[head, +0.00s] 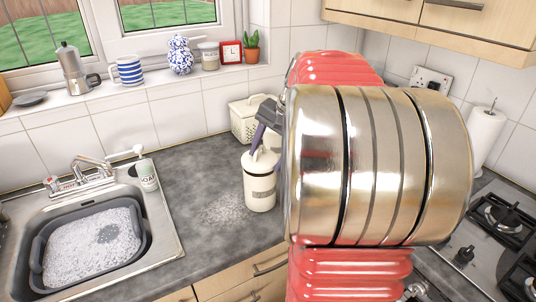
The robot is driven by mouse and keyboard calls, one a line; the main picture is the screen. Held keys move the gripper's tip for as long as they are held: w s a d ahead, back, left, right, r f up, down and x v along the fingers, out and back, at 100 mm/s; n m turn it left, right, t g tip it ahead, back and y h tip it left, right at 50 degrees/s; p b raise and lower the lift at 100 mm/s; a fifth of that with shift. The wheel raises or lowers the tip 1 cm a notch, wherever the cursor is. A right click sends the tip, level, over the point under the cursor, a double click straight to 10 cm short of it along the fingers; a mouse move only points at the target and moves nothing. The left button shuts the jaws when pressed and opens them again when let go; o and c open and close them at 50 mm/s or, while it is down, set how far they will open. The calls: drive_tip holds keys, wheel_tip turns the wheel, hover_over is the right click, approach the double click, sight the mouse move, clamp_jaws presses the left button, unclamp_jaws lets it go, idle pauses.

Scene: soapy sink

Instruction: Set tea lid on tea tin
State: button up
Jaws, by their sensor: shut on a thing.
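A cream cylindrical tin (260,190), which I take to be the tea tin, stands upright on the grey worktop left of my arm. A cream lid (264,162) is at its top. My gripper (257,148) comes down from the upper right, with a dark finger at the top of the lid, and is shut on the lid. The lid is over the tin's mouth; I cannot tell whether it rests on the rim or is just above it. My arm hides the area to the right.
A cream basket-like container (246,118) stands close behind the tin. A soap bottle (146,173) stands by the tap, beside the sink (172,226) with a foamy grey basin (40,270). The worktop left of the tin is clear, with pale specks. A gas hob (480,250) is at right.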

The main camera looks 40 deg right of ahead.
drive_tip(key=shift+f, duration=0.8)
drive_tip(key=o, duration=1.3)
drive_tip(key=v, duration=1.3)
drive_tip(key=shift+r, duration=0.3)
drive_tip(key=shift+s, duration=0.1)
